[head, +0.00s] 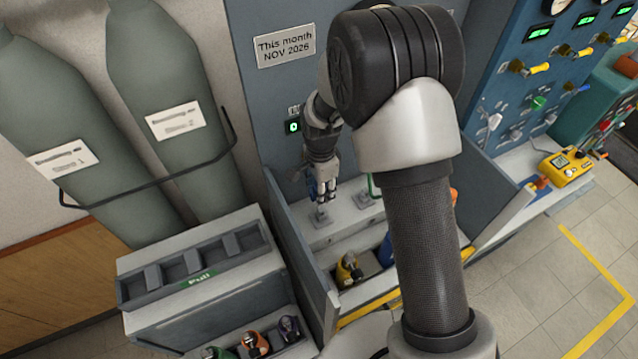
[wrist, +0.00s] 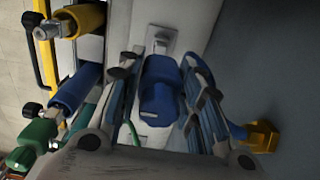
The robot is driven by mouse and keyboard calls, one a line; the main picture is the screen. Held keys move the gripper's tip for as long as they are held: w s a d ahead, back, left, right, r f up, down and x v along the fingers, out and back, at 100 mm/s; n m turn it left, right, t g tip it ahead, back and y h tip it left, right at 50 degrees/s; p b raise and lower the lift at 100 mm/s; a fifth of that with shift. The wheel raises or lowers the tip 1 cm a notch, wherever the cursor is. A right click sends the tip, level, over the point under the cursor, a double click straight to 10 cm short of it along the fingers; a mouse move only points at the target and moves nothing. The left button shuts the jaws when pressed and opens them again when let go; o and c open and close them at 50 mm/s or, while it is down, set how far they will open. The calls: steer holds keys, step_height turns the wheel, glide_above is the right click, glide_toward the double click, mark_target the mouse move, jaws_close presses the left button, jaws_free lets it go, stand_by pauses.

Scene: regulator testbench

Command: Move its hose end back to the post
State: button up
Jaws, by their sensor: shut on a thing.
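My gripper (head: 323,192) is in front of the grey-blue panel, above a light ledge, with its fingers pointing down. It is shut on a blue hose end (wrist: 160,88), which sits between both fingers in the wrist view. A small square post base (head: 320,218) is on the ledge just below the fingertips. In the wrist view a metal post (wrist: 160,40) on a pale plate shows just beyond the blue hose end. I cannot tell whether the hose end touches it. The hose behind the fingers is mostly hidden.
A second post base (head: 369,200) with a green hose stands to the right on the ledge. A yellow regulator (head: 348,270) lies in the bin below. A yellow fitting (wrist: 262,137) is on the panel beside the gripper. Gas cylinders (head: 165,100) stand left.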

mark_target(320, 209)
steer(key=shift+w+f+b, duration=0.1)
steer(key=shift+f+b, duration=1.4)
steer(key=shift+f, duration=0.95)
steer(key=shift+f+b, duration=1.55)
steer(key=shift+f, duration=0.35)
steer(key=o, duration=1.3)
step_height(320, 209, up, 12)
